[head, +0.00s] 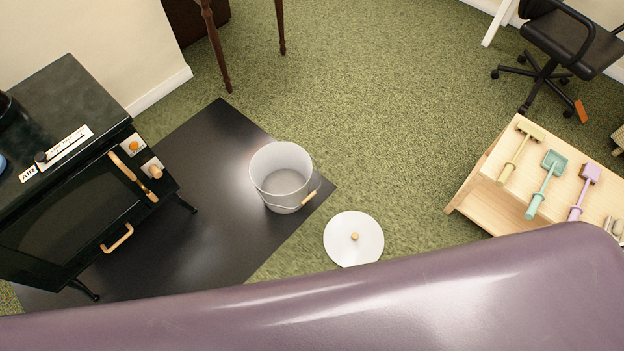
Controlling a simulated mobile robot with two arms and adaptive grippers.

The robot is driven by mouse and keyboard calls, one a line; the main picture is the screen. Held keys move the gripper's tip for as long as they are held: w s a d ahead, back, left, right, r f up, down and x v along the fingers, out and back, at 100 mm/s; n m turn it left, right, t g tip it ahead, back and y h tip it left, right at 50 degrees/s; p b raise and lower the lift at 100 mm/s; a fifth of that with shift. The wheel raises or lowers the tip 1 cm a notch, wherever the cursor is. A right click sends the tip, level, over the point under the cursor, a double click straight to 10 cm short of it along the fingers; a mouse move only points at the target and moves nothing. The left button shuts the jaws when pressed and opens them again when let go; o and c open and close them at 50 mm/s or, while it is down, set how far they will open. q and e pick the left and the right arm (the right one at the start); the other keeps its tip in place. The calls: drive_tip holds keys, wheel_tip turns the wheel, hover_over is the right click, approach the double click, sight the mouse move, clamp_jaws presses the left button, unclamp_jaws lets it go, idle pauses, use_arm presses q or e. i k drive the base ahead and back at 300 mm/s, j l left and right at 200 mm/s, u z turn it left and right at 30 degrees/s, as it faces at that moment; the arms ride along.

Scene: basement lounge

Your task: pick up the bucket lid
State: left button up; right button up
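The bucket lid (341,247) is a round white disc with a small wooden knob. It lies on the green carpet near the lower middle of the head view, knob up. The white bucket (284,185) stands upright and open to the upper left of the lid, on the dark floor mat. Its wire handle with a wooden grip hangs on its right side. The bucket looks empty. Neither of my grippers is in view.
A black stove (70,185) stands at the left on the dark mat (215,135). A wooden table (490,185) with several toy-like tools is at the right. A purple rounded surface (400,300) fills the bottom. Open carpet (380,110) lies beyond the lid.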

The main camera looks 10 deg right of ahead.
sight(352, 238)
drive_tip(key=k+z, duration=0.35)
drive_tip(key=k+l+z, duration=0.1)
drive_tip(key=k+z, duration=0.3)
